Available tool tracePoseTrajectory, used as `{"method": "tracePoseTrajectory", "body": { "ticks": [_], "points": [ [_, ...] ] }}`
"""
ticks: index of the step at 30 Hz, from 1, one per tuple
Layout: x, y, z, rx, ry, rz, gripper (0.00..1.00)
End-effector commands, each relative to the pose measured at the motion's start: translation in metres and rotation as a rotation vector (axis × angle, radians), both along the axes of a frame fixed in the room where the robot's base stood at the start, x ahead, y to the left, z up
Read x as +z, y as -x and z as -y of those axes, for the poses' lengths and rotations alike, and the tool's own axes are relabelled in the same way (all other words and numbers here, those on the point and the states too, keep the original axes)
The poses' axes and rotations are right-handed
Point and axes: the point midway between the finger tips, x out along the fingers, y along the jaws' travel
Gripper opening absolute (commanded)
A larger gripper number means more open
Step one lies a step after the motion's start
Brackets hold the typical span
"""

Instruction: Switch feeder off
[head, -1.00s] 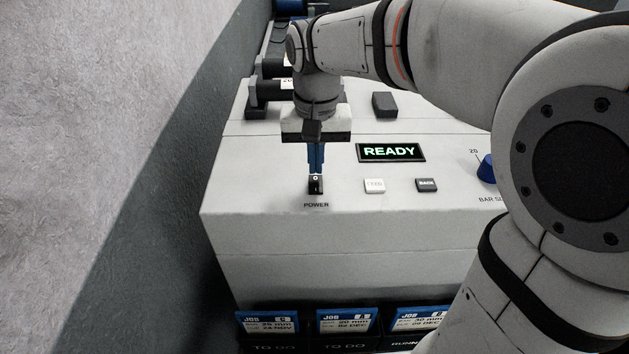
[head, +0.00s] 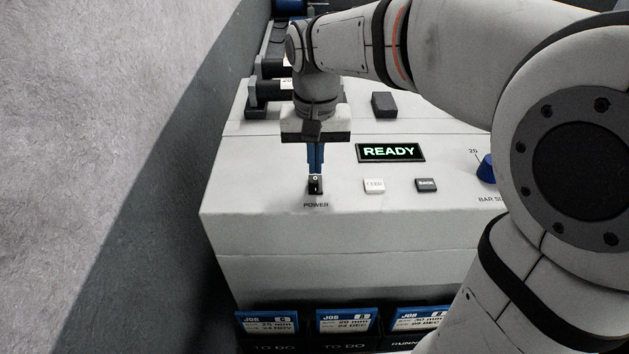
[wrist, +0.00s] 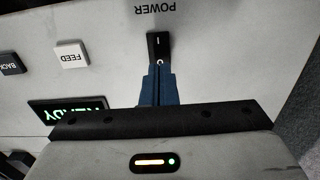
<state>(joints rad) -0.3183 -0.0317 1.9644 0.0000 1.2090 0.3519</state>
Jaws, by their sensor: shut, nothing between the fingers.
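The feeder (head: 250,225) is a pale grey cabinet. Its black POWER rocker switch (head: 315,188) sits near the front edge of the top, above the printed word POWER. The switch also shows in the wrist view (wrist: 154,44), with a bar mark on one half and a round mark at the fingertips. My gripper (head: 315,172) points down with its blue fingers shut and empty, its tips at the round-mark end. In the wrist view the fingertips (wrist: 159,68) overlap that end; I cannot tell whether they press on it. The display (head: 390,152) reads READY in green.
A white FEED button (head: 374,186) and a dark BACK button (head: 426,185) lie right of the switch. A blue knob (head: 487,169) is farther right, partly behind my arm. Blue job cards (head: 345,320) stand below the front. A grey wall (head: 150,230) is at the left.

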Motion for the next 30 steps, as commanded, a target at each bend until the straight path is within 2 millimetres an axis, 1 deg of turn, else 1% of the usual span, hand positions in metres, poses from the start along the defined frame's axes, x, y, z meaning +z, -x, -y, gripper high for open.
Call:
{"method": "tracePoseTrajectory", "body": {
  "ticks": [30],
  "points": [
    [-0.014, 0.000, 0.000, 0.001, 0.000, 0.000, 0.00]
  ]
}}
